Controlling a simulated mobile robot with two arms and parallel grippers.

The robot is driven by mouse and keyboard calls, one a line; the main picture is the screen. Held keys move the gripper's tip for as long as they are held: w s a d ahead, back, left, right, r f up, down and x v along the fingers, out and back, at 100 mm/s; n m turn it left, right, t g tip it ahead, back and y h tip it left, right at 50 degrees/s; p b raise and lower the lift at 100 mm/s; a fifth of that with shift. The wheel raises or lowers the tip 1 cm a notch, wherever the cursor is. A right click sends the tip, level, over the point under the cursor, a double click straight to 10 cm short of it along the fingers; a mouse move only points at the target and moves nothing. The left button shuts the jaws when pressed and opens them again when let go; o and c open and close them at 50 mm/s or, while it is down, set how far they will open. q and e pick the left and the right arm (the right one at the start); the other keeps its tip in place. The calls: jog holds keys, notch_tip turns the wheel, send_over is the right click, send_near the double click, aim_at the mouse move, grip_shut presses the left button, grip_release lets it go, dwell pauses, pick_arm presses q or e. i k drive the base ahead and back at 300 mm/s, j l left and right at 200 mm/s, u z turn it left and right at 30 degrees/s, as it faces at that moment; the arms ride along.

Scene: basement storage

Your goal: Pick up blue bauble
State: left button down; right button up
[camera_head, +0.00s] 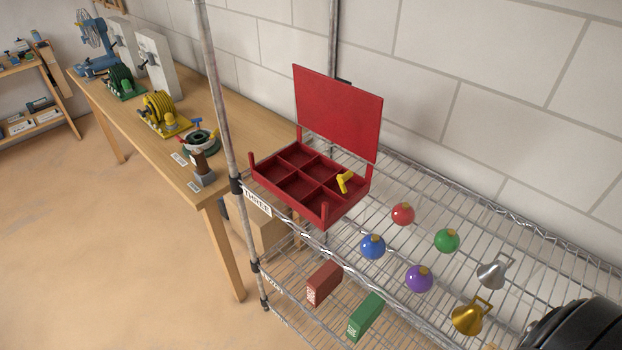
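The blue bauble (372,247) is a shiny ball with a small gold cap. It rests on the wire shelf (480,240), just in front of the red compartment box and left of the purple bauble (419,279). A red bauble (403,214) lies behind it to the right, and a green bauble (447,240) lies farther right. Nothing covers the blue bauble. Neither gripper shows. A dark rounded shape at the lower right edge cannot be made out clearly.
An open red box (296,201) with empty-looking compartments and a yellow piece (344,181) stands behind. A silver bell (492,274) and gold bell (468,317) are at the right. A metal post (222,110) rises left.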

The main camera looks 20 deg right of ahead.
aim_at(372, 246)
jog(key=z, duration=1.25)
